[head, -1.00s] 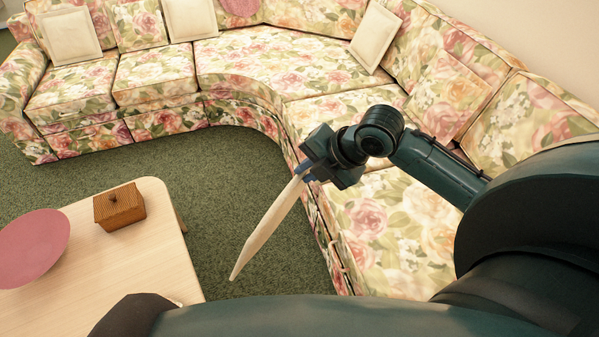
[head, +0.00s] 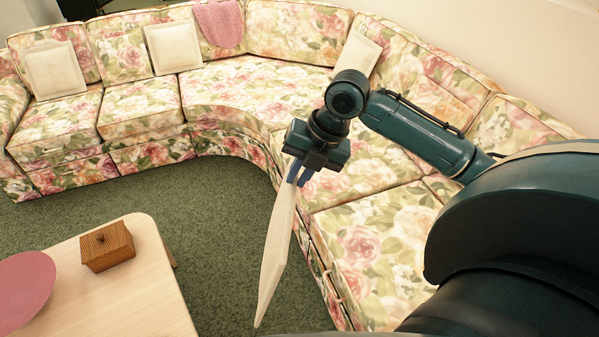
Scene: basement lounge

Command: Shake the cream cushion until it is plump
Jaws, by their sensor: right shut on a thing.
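My right gripper (head: 297,175) is shut on the top edge of a cream cushion (head: 273,255). The cushion hangs down from the jaws, seen nearly edge-on, a little tilted with its lower end toward the left. In the picture it is over the green carpet and the front of the sofa, with clear air around it. Its broad faces hardly show, so I cannot tell how plump it is. My left gripper is not in view.
A floral corner sofa (head: 235,83) runs along the back and right. Three other cream cushions lean on it: left (head: 53,70), middle (head: 174,47) and right (head: 358,54). A pink cloth (head: 220,22) hangs over its back.

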